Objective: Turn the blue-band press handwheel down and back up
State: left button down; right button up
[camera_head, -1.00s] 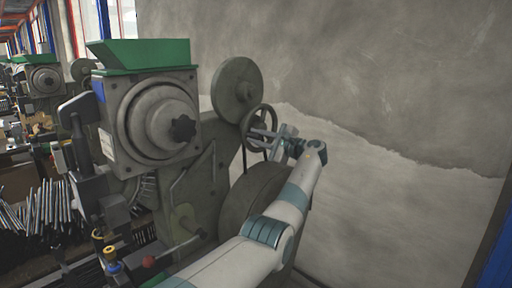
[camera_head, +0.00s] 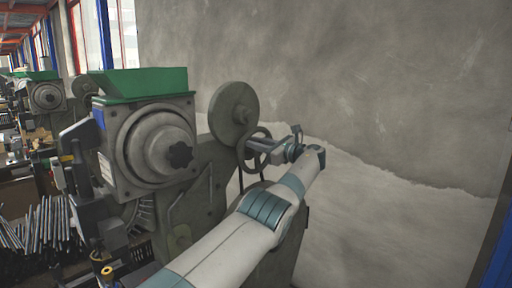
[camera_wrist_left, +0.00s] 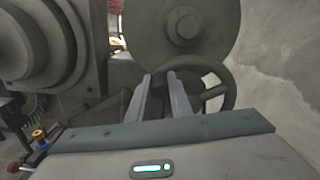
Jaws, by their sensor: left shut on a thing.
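The press (camera_head: 150,190) with a blue patch on its housing edge stands left of centre in the head view, green hopper on top. Its dark spoked handwheel (camera_head: 258,129) sits at its right side, below a round grey disc. My left gripper (camera_head: 259,146) reaches the handwheel from the right, its fingers at the wheel. In the left wrist view both fingers (camera_wrist_left: 166,85) point forward at the left part of the handwheel (camera_wrist_left: 232,85). The gripper is shut on the wheel; the fingertips are partly lost against the dark rim. My right gripper is not in view.
The large grey disc (camera_head: 233,113) is close above the handwheel. A second press (camera_head: 46,95) stands at the far left, and a bundle of metal rods (camera_head: 40,225) lies at lower left. A bare wall (camera_head: 390,100) bounds the right; the space before it is clear.

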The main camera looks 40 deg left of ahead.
pick_arm(q)
jog(key=shift+w+r+m, duration=0.15)
jog(key=shift+m, duration=0.15)
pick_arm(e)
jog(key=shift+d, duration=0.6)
pick_arm(q)
jog(key=c, duration=1.6)
grip_release()
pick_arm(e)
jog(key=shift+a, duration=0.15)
pick_arm(q)
jog(key=shift+d, duration=0.15)
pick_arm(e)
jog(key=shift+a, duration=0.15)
